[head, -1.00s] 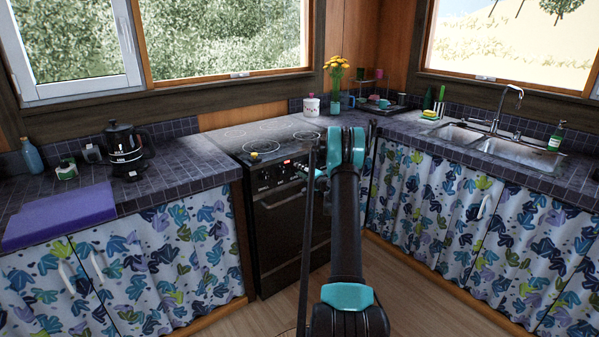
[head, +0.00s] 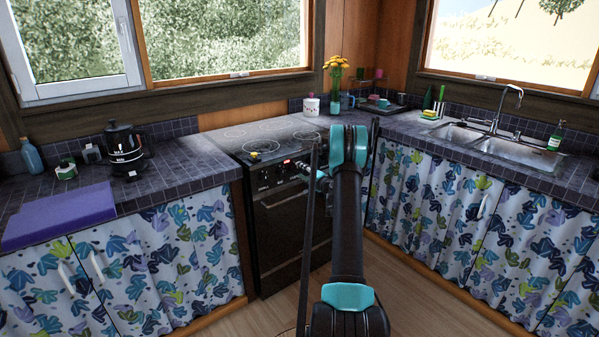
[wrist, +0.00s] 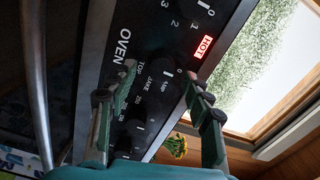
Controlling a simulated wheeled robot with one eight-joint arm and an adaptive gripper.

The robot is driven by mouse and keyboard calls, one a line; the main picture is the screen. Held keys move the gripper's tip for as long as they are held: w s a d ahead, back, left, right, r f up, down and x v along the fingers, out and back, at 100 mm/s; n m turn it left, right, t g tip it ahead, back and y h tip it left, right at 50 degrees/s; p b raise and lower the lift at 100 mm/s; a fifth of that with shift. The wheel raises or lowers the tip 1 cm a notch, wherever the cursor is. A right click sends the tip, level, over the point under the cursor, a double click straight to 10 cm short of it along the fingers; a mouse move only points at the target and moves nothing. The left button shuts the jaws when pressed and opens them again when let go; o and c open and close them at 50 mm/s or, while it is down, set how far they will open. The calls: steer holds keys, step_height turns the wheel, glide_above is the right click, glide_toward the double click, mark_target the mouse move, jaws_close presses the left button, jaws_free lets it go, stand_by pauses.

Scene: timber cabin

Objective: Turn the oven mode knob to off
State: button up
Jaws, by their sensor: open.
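The black oven (head: 290,235) stands in the corner between two counters. Its control panel (head: 266,177) has several small knobs and a red light. In the wrist view the panel (wrist: 148,57) is close and tilted, with OVEN lettering, dial markings and a lit red HOT sign. My gripper (wrist: 160,74) is open there, its two green fingers apart on either side of a dial's markings, with no object clearly seen between them. I cannot make out the mode knob itself. In the head view my arm hides most of the gripper, which is near the panel's right part.
An oven door handle (wrist: 36,80) runs along the left of the wrist view. The glass cooktop (head: 265,136) is above the panel. Curtained counters flank the oven, with a kettle (head: 124,150) on the left one. The wooden floor (head: 275,312) in front is clear.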

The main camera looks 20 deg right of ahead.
steer(key=v, duration=1)
steer(key=shift+s, duration=0.2)
steer(key=s+a+r+n+g, duration=0.3)
steer(key=s+a+n+g, duration=0.1)
steer(key=s+a, duration=0.6)
steer(key=s+a+r+n+g, duration=0.35)
steer(key=s+a, duration=0.45)
steer(key=a, duration=0.4)
steer(key=s+f+n+g+h, duration=0.2)
steer(key=s+f+h, duration=0.1)
steer(key=s, duration=1.3)
steer(key=s+a+f+n+g+h, duration=0.1)
steer(key=s+f+n+g+h, duration=0.1)
steer(key=s, duration=1.4)
steer(key=shift+f+g+h, duration=0.45)
steer(key=shift+g+h, duration=0.15)
steer(key=shift+g, duration=0.05)
